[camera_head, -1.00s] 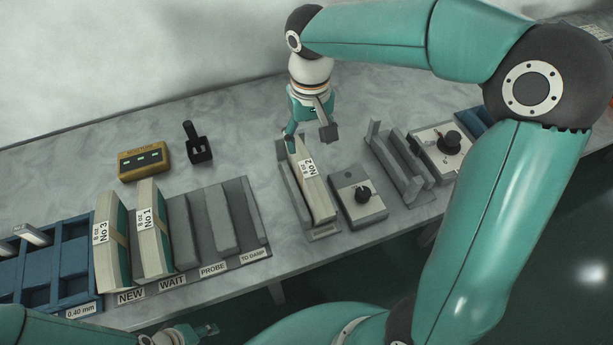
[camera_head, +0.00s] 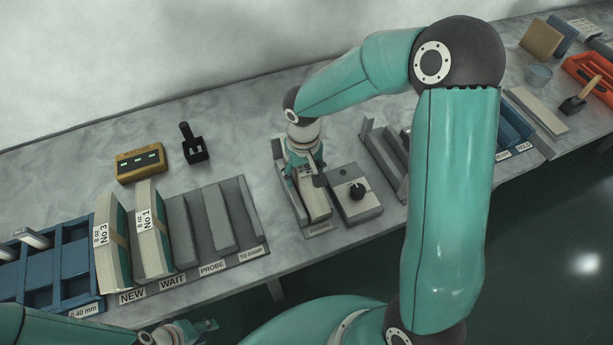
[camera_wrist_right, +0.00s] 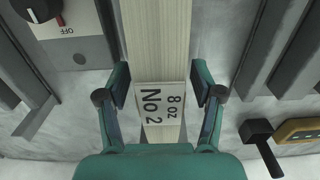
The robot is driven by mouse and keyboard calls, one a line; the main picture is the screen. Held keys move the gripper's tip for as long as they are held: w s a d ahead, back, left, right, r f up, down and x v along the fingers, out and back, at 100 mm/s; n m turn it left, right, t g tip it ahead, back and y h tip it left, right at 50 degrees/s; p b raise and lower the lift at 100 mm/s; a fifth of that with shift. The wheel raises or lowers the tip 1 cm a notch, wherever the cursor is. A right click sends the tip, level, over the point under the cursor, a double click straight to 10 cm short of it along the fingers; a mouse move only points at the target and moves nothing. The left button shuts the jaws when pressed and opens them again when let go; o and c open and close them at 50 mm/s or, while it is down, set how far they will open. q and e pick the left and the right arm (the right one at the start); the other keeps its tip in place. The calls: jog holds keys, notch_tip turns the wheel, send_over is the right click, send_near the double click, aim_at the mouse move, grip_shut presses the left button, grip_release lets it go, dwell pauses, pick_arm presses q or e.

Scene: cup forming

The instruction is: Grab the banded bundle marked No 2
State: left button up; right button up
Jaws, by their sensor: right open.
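The bundle marked No 2 (camera_head: 315,202) lies in a grey holder (camera_head: 321,230) beside a grey knob box. In the right wrist view the pale bundle (camera_wrist_right: 158,40) runs between my fingers, with its "8 oz No 2" label (camera_wrist_right: 161,104) facing the camera. My right gripper (camera_head: 306,176) is over the bundle; in the right wrist view its open fingers (camera_wrist_right: 160,97) stand one on each side of it, with gaps showing. My left gripper (camera_head: 208,328) is low at the bottom edge, away from the bundle; its jaw state is unclear.
Bundles No 3 (camera_head: 112,245) and No 1 (camera_head: 153,230) stand at the left in a labelled rack (camera_head: 205,268). The knob box (camera_head: 356,194) is close to the right of the holder. A yellow meter (camera_head: 139,165) and a black tool (camera_head: 194,145) lie behind.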

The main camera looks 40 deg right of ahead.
jog(key=shift+f, duration=0.3)
grip_shut()
jog(key=shift+r, duration=0.1)
jog(key=shift+w, duration=0.1)
